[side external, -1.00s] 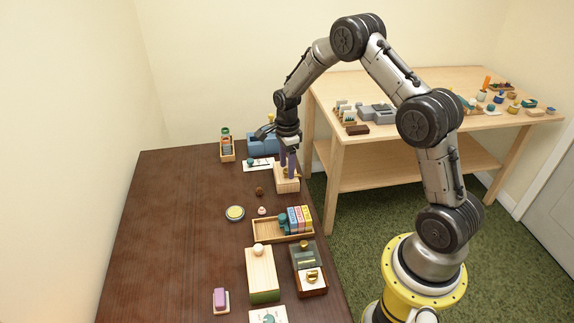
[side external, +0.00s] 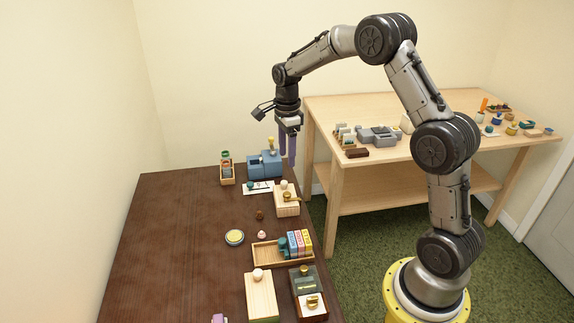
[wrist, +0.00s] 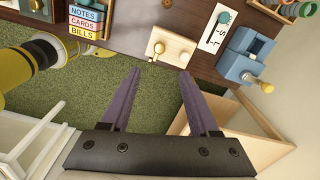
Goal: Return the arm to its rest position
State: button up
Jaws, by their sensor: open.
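My gripper (side external: 287,145) is open and empty, with its purple fingers hanging down above the right edge of the dark table.
The dark table (side external: 180,240) holds a blue block machine (side external: 264,164), a card tray (side external: 265,254), a yellow round tin (side external: 234,237) and a green-sided box (side external: 261,296). A light wooden bench (side external: 420,150) with small items stands behind my arm. Air around the gripper is free.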

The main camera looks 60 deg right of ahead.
jog(key=shift+r, duration=0.4)
jog(key=s+a+r+n+t, duration=0.15)
jog(key=a+r, duration=0.35)
jog(key=r, duration=0.5)
jog(key=s+a+r+n+t, duration=0.3)
jog(key=s+a+r+n, duration=0.2)
jog(key=s+a+r, duration=0.4)
jog(key=s+f+n, duration=0.3)
jog(key=s+n, duration=0.5)
jog(key=n, duration=0.1)
jog(key=s+a+f+n+t, duration=0.1)
jog(key=s+f+n, duration=0.3)
jog(key=s+n, duration=0.5)
jog(key=shift+s+a, duration=0.2)
jog(key=shift+s, duration=0.1)
